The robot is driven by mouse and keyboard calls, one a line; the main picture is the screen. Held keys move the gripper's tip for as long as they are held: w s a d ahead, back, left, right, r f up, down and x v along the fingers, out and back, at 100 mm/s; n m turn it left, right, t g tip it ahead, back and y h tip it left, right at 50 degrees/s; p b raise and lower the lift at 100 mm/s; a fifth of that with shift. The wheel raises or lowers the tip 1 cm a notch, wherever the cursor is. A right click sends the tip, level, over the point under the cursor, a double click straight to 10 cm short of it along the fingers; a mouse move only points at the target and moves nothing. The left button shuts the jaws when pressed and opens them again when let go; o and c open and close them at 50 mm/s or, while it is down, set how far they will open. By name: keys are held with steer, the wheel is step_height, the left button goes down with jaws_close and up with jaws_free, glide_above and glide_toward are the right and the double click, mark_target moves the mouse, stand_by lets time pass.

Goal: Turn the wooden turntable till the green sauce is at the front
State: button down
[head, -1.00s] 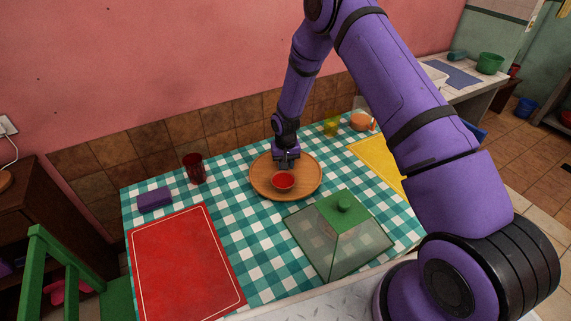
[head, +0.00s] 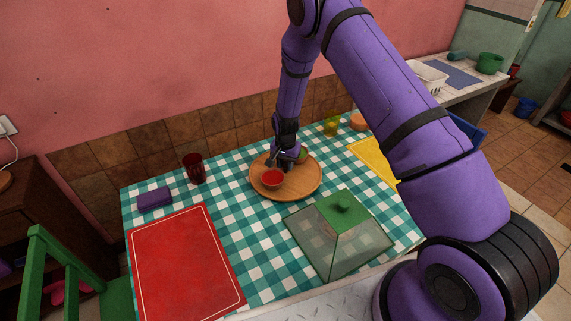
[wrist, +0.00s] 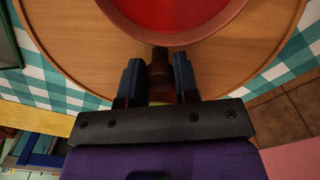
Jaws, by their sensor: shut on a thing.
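The round wooden turntable (head: 306,184) lies on the checked cloth; it also fills much of the wrist view (wrist: 75,45). A bowl of red sauce (head: 272,178) is at its front left, and shows large at the top of the wrist view (wrist: 175,12). The green sauce (head: 302,155) is at the turntable's back right, partly hidden behind my gripper (head: 280,163). In the wrist view my gripper (wrist: 159,68) has its two fingers on either side of a dark brown knob (wrist: 159,75) on the turntable, shut on it.
A dark red cup (head: 194,168), purple block (head: 155,198) and red mat (head: 185,265) lie left. A yellow cloth (head: 375,160), yellow cup (head: 331,127) and orange bowl (head: 358,121) are at the right and back.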

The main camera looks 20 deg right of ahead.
steer(key=shift+m, duration=11.7)
steer(key=c, duration=0.9)
jaws_free()
steer(key=shift+o, duration=0.2)
